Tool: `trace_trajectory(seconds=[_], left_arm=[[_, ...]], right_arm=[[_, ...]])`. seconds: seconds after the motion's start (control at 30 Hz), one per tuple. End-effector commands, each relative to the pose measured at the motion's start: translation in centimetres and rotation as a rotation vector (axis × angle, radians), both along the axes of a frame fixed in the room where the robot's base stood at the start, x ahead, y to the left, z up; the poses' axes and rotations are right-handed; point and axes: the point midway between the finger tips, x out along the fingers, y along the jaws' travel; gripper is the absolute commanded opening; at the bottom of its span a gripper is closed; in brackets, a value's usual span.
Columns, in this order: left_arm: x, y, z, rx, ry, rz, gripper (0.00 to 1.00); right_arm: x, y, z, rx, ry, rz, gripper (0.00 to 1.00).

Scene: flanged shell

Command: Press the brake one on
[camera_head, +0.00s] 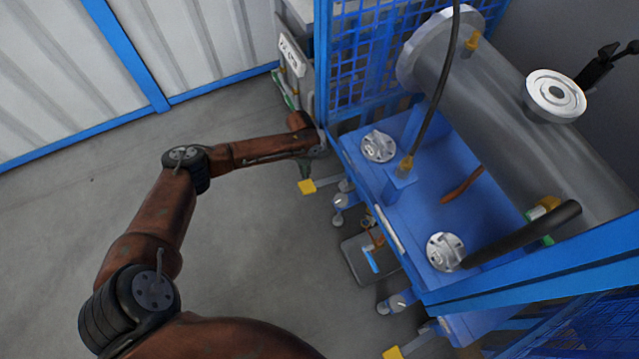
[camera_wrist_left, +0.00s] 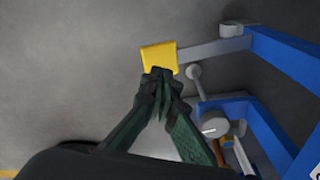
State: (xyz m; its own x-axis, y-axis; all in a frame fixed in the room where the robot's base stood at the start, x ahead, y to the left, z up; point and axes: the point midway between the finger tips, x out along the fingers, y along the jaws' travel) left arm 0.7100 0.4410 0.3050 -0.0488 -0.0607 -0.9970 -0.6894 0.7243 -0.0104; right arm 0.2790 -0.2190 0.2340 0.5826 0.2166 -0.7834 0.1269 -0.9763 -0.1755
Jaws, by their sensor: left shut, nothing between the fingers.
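A yellow brake pedal (camera_head: 307,187) sticks out on a grey lever from the foot of the blue frame, low over the floor. It also shows in the left wrist view (camera_wrist_left: 158,57). My left gripper (camera_head: 305,168) is shut and empty. In the left wrist view its dark green fingertips (camera_wrist_left: 160,76) are at the pedal's near edge and overlap it; I cannot tell whether they touch. A second yellow pedal (camera_head: 393,352) shows at the bottom of the head view. I cannot tell whether either pedal is pressed down. My right gripper is not in view.
The blue frame (camera_head: 440,190) with a large grey flanged shell (camera_head: 500,95) stands on the right. Caster wheels (camera_head: 341,219) and a grey tray (camera_head: 362,268) are at its foot. A box with a label (camera_head: 292,58) stands behind. The floor to the left is clear.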

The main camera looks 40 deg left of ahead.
Motion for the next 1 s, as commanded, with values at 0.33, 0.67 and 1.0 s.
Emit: trace_trajectory(seconds=[0.33,0.67,1.0], left_arm=[[0.6,-0.3,0.8,-0.008,0.027,-0.113,0.00],[0.5,-0.3,-0.3,-0.008,0.028,-0.110,0.00],[0.1,-0.5,-4.5,-0.007,0.030,-0.109,0.00]], right_arm=[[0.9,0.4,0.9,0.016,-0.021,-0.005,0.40],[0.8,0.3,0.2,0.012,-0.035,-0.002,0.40],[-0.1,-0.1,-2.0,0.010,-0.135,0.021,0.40]])
